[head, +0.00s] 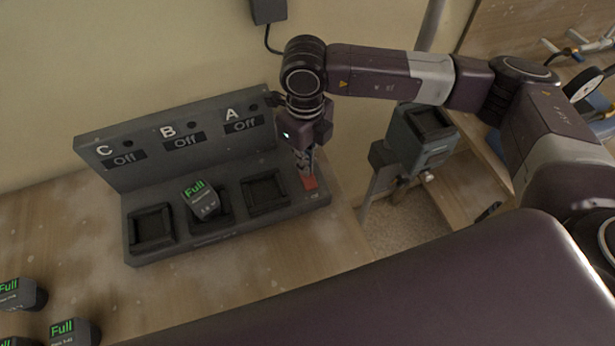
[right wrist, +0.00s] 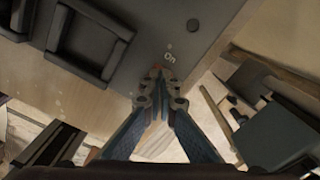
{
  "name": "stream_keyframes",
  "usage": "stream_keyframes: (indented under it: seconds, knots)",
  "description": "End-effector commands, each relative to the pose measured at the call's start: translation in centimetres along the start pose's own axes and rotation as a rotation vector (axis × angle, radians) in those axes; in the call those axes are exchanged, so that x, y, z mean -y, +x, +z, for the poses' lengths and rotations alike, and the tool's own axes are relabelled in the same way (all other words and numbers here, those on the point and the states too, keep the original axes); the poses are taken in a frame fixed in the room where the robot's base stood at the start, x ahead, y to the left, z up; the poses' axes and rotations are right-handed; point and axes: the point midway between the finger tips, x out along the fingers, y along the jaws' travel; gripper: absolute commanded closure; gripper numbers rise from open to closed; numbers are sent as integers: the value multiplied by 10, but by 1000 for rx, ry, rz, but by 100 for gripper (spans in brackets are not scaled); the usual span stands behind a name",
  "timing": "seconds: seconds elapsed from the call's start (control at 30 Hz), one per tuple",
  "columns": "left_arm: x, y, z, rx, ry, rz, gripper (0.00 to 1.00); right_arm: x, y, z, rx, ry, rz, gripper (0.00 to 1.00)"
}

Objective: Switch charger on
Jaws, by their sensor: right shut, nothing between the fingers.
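The grey charger (head: 190,232) stands on the wooden bench against the wall. Its back panel (head: 95,163) has displays C, B and A, each reading Off. A red switch (head: 310,184) is at the right end of its base, beside an On label (right wrist: 170,57) in the right wrist view. My right gripper (head: 306,171) is shut and empty, pointing down with its tips at the switch. It also shows in the right wrist view (right wrist: 158,82), where the tips mostly hide the switch. I cannot tell whether they touch it. My left gripper is not in view.
A battery marked Full (head: 201,198) sits tilted at the middle slot; the outer two slots are empty. More Full batteries (head: 75,332) stand at the lower left. A grey device (head: 425,137) stands right of the charger. A black adapter (head: 268,10) is on the wall.

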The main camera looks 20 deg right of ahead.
Motion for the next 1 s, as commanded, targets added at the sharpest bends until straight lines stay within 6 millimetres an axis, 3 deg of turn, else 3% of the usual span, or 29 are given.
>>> stream_keyframes:
  seconds: [0.57, 1.0]
  knots:
    - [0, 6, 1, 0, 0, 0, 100, 0, 6, 0, -2, 0, 0, 100]
    - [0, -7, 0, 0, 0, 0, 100, 0, -25, 0, 0, 1, 0, 100]
